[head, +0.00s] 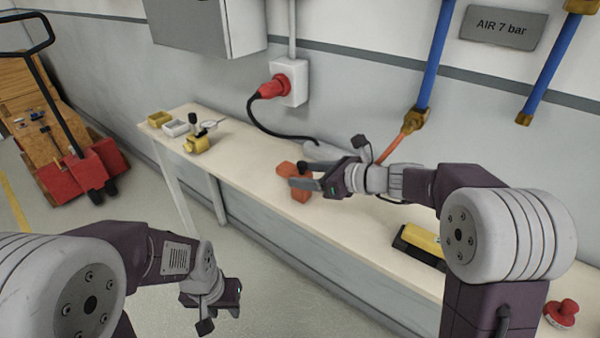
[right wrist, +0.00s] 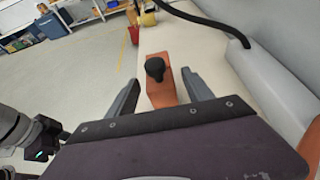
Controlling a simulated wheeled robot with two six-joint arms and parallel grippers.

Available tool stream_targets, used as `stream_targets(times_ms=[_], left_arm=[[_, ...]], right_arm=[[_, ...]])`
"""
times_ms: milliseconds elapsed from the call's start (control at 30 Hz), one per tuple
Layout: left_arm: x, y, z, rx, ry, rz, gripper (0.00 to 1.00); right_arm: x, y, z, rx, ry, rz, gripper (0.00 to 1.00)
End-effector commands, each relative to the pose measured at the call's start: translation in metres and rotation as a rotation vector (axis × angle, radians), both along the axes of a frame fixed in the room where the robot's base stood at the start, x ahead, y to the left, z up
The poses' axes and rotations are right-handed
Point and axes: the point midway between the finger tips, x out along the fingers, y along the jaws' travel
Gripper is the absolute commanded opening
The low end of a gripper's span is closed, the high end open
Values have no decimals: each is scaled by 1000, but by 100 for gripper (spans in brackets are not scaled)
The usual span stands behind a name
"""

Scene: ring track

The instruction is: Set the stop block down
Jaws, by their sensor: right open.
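The stop block (head: 286,170) is orange and sits on the pale workbench (head: 262,165) near its middle. In the right wrist view the stop block (right wrist: 158,91) shows a black knob on top. My right gripper (head: 303,177) is open, its two fingers on either side of the block. In the right wrist view my right gripper (right wrist: 159,80) shows a gap between each finger and the block. The block's near end is partly hidden by the gripper. My left gripper (head: 228,300) hangs over the floor in front of the bench; its jaws are too small to read.
A yellow clamp-like tool (head: 196,144) and small boxes stand at the bench's far left. A black cable (head: 262,126) and a grey cylinder (right wrist: 262,82) lie along the wall side. A yellow-black item (head: 420,243) and a red knob (head: 562,312) are to the right.

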Motion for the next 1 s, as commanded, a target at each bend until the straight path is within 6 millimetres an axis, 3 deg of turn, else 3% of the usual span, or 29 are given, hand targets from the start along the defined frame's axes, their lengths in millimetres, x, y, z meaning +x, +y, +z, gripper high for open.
stream_targets(times_ms=[200, 400, 1000], left_arm=[[0, 0, 18, 0, 0, 0, 36], [0, 0, 24, 0, 0, 0, 36], [0, 0, 24, 0, 0, 0, 36]], right_arm=[[-30, -44, 26, 0, 0, -5, 60], [-47, -66, 36, -1, -1, -3, 60], [-51, -70, 36, 0, 0, 0, 60]])
